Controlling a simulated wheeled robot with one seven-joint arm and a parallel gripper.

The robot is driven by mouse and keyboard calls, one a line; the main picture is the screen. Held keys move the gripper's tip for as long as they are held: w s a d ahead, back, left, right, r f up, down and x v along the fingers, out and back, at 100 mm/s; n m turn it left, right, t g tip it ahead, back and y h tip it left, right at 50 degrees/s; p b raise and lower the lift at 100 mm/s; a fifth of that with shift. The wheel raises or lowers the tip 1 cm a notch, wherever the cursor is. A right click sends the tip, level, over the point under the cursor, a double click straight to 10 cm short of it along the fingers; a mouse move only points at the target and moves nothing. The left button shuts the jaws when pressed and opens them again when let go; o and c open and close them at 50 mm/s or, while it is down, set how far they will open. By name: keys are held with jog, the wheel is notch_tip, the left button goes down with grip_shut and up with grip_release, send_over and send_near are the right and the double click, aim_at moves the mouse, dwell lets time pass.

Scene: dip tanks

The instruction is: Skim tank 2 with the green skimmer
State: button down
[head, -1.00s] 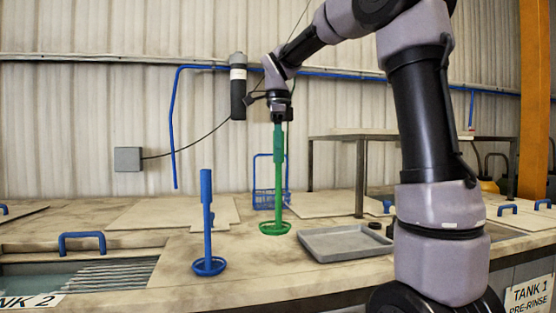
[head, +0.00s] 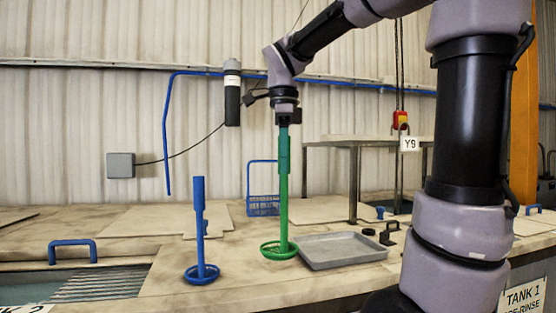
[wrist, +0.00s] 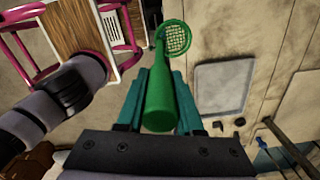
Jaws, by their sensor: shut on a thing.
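The green skimmer (head: 283,190) hangs upright from my gripper (head: 284,117), its ring down at the left edge of a grey tray. I cannot tell whether the ring touches the bench. My gripper is shut on the top of its handle. In the wrist view the green skimmer (wrist: 160,90) runs away from between the jaws (wrist: 160,110), its mesh ring at the far end. Tank 2 (head: 90,286) is at the lower left in the head view, its opening partly showing with liquid and a ribbed slope. Its sign is cut off by the frame.
A blue skimmer (head: 201,240) stands upright on the bench between tank 2 and the green skimmer. The grey tray (head: 345,262) lies to the right. A blue basket (head: 263,205) stands behind. A blue handle (head: 72,247) rises beside tank 2. Pale lids lie further back.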

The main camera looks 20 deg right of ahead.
jog(key=s, duration=1.4)
